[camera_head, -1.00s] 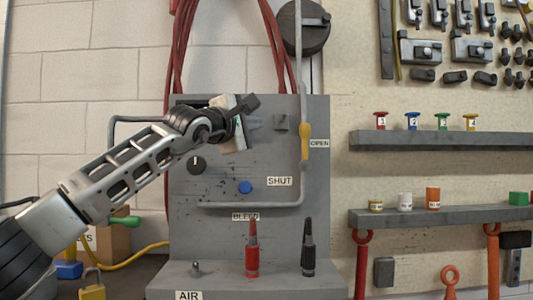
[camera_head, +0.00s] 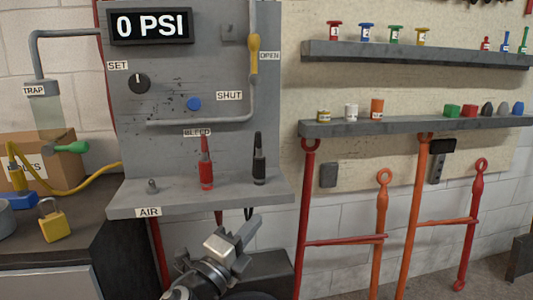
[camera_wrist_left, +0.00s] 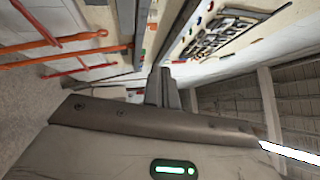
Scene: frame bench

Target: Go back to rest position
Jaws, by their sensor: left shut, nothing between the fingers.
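My left gripper (camera_head: 232,240) is low in the head view, below the grey panel's shelf. It is shut and empty, and apart from the panel. In the left wrist view its closed fingers (camera_wrist_left: 163,88) point toward the shelves and wall. My right gripper is in neither current view. The grey air panel (camera_head: 220,60) carries a display (camera_head: 150,26) reading 0 PSI, a black SET knob (camera_head: 139,83), a blue button (camera_head: 194,104) and a yellow-handled valve (camera_head: 253,55) beside the OPEN label.
Red (camera_head: 206,165) and black (camera_head: 259,160) fittings stand on the panel's shelf. Left are a dark bench (camera_head: 60,238), a yellow padlock (camera_head: 52,220) and a cardboard box (camera_head: 60,165). Right are wall shelves (camera_head: 400,125) and red and orange bars (camera_head: 375,235).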

